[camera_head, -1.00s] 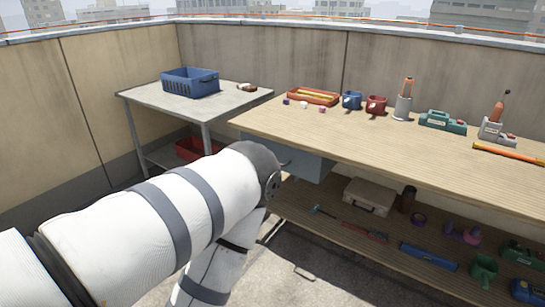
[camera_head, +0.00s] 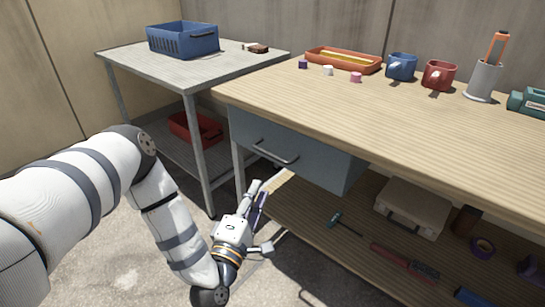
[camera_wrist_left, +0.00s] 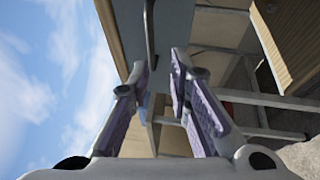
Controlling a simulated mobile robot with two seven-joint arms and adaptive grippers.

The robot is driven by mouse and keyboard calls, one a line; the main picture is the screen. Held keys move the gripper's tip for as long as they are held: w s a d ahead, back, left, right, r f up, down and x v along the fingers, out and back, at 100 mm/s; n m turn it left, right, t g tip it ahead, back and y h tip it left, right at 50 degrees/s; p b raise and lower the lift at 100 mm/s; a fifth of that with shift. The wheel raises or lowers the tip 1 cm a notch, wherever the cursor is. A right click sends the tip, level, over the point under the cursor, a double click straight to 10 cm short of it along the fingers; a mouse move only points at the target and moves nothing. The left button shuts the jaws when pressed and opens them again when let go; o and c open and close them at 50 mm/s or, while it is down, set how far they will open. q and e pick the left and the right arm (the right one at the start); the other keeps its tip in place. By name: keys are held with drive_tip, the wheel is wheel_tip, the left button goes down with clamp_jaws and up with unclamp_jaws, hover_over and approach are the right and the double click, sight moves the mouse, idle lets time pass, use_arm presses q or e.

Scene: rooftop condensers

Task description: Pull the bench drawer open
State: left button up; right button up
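The bench drawer (camera_head: 315,160) is a blue-grey box front under the left end of the wooden bench (camera_head: 400,130), and looks shut. Its dark bar handle (camera_head: 275,152) runs across the front; in the left wrist view the handle (camera_wrist_left: 149,32) lies just beyond the fingertips, nearer the left finger. My left gripper (camera_head: 264,190) is below and in front of the handle in the head view, its fingers pointing up toward the drawer. In the left wrist view the gripper (camera_wrist_left: 159,65) is open, with nothing between the purple-padded fingers. My right gripper is not in view.
A grey side table (camera_head: 125,55) with a blue basket (camera_head: 183,40) stands left of the bench; a red bin (camera_head: 195,128) is on its lower shelf. Mugs, a tray and small items stand on the bench top. The lower shelf (camera_head: 320,245) holds a case (camera_head: 412,207) and tools.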

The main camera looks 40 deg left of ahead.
sight(269, 154)
use_arm(q)
drive_tip(key=x, duration=0.4)
drive_tip(key=r+x, duration=0.1)
drive_tip(key=x, duration=0.7)
drive_tip(key=shift+s+a+r, duration=0.1)
drive_tip(key=shift+s+r, duration=0.05)
drive_tip(key=shift+s, duration=0.05)
clamp_jaws()
